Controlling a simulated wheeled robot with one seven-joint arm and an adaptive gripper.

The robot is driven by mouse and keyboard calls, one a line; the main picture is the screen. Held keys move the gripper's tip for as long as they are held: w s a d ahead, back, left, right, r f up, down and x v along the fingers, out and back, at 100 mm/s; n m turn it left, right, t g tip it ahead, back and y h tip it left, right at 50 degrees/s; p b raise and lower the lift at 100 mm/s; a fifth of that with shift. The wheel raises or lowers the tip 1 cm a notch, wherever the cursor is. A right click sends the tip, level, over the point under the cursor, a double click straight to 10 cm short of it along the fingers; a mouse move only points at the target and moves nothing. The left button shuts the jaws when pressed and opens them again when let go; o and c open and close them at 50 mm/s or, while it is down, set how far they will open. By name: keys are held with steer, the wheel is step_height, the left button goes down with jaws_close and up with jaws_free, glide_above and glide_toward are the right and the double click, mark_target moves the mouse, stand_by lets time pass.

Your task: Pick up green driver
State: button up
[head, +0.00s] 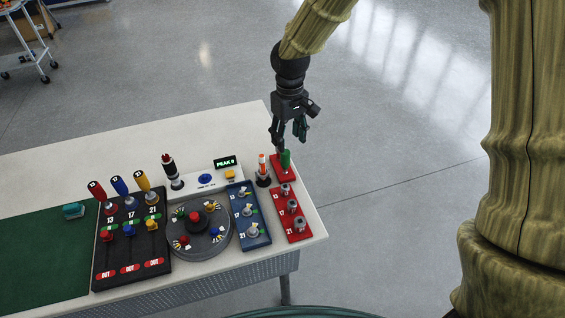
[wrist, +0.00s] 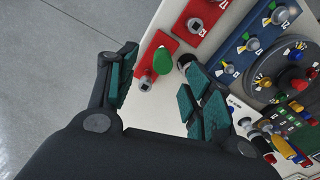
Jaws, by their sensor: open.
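The green driver (head: 285,158) stands upright by its green handle at the back end of a red holder (head: 282,172), near the table's right edge. In the wrist view its green handle (wrist: 163,61) shows between and just beyond my fingers. My gripper (head: 288,136) is open and empty, pointing down just above the driver. In the wrist view my gripper (wrist: 158,72) has one finger on each side of the handle, with gaps visible. The driver's lower part is mostly hidden by its handle.
An orange-and-white driver (head: 263,165) stands in a black base just left of the green one. A red rack (head: 291,227) with several sockets, a blue rack (head: 262,240) and a grey round dial tray (head: 214,246) lie nearer. Open floor lies to the right.

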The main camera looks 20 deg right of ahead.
mark_target(288, 152)
steer(key=shift+w+f, duration=0.1)
steer(key=shift+f, duration=0.2)
step_height(288, 152, down, 5)
steer(key=shift+w+a+f+p, duration=0.15)
steer(key=shift+f+p, duration=0.1)
steer(key=shift+f, duration=0.7)
steer(key=shift+s+a+f+p, duration=0.1)
steer(key=shift+f+p, duration=0.15)
steer(key=shift+f, duration=0.65)
steer(key=shift+w+a+f+p, duration=0.15)
steer(key=shift+f+p, duration=0.1)
steer(key=shift+f, duration=0.7)
steer(key=shift+s, duration=0.1)
jaws_close()
